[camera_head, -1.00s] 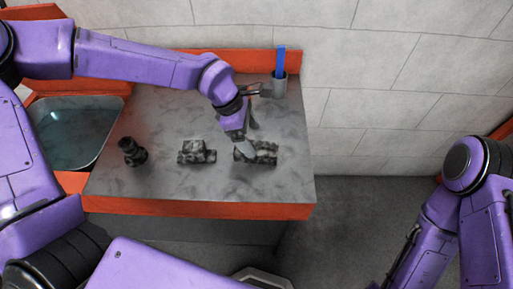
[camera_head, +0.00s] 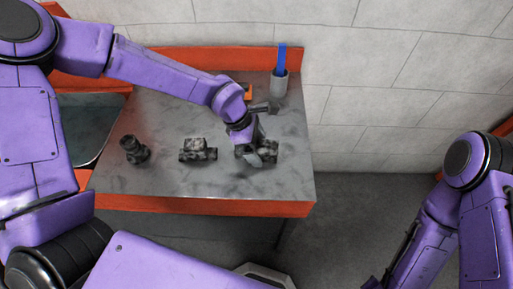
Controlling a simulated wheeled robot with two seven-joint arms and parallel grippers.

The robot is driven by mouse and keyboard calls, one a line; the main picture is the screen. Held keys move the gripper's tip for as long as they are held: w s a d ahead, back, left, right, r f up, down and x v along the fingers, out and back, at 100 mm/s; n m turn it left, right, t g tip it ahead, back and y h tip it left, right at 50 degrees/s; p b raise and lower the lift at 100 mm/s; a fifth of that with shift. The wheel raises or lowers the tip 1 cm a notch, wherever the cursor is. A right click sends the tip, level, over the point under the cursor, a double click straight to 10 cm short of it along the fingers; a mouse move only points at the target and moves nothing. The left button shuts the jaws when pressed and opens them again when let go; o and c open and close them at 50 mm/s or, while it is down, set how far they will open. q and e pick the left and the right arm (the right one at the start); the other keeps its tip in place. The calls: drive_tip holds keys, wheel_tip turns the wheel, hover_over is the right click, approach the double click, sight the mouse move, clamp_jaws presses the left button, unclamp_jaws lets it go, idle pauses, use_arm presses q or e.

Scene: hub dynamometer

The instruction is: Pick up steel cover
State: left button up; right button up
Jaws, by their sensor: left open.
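Three dark, mottled metal parts stand in a row on the grey bench top. One is a roundish, stepped part (camera_head: 133,149) at the left, one a blocky part (camera_head: 197,151) in the middle, and one a similar blocky part (camera_head: 242,152) at the right. I cannot tell for sure which is the steel cover. My left gripper (camera_head: 259,156) is open and points down at the right part, hiding some of it. Whether its fingers touch the part is not clear. My right arm hangs at the right, with its gripper out of view.
The bench (camera_head: 180,182) has orange edges and a raised orange back strip. A grey cup (camera_head: 279,84) with a blue item (camera_head: 282,58) stands at its back right corner. A basin (camera_head: 85,125) lies at the left. The bench front is clear.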

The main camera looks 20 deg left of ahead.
use_arm(q)
drive_tip(key=c, duration=1.2)
drive_tip(key=shift+c, duration=0.8)
drive_tip(key=shift+r, duration=0.1)
